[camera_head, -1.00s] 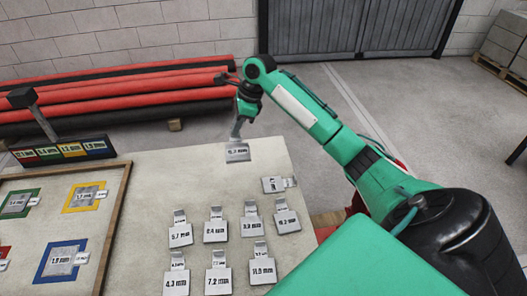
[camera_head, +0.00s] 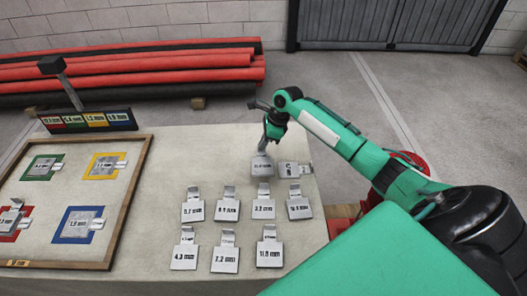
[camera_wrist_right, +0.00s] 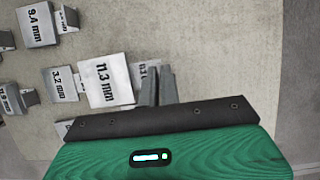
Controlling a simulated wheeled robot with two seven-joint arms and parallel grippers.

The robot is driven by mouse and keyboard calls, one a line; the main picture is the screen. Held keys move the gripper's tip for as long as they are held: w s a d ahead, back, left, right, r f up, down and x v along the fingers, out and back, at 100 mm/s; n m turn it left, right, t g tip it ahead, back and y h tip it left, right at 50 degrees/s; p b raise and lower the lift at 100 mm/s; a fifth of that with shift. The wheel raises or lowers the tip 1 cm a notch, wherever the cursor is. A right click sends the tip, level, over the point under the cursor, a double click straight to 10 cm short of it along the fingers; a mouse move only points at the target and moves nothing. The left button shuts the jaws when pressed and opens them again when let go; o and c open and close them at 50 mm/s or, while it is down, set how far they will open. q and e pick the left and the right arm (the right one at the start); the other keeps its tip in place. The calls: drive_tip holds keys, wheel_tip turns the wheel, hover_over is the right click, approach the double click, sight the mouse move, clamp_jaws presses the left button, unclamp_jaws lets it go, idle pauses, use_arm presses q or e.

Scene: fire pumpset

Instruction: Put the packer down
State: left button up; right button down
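My right gripper (camera_head: 268,143) points down over the far right part of the table (camera_head: 180,160). It is shut on the tab of a light grey packer (camera_head: 262,166). In the right wrist view the packer's plate (camera_wrist_right: 106,82) reads 11.3 mm and lies just left of the fingertips (camera_wrist_right: 160,75). It looks larger there than the other packers. I cannot tell whether it touches the tabletop. My left gripper is not in view.
Another packer (camera_head: 293,169) lies turned sideways close to the right of the held one. Several labelled packers stand in two rows nearer. A wooden-framed board (camera_head: 127,205) with coloured squares is on the left. Red pipes (camera_head: 130,75) lie behind the table.

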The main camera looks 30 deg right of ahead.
wheel_tip(320, 180, down, 4)
drive_tip(key=shift+f, duration=0.15)
idle(0.3)
drive_tip(key=c, duration=1.6)
unclamp_jaws()
drive_tip(key=shift+v, duration=6.1)
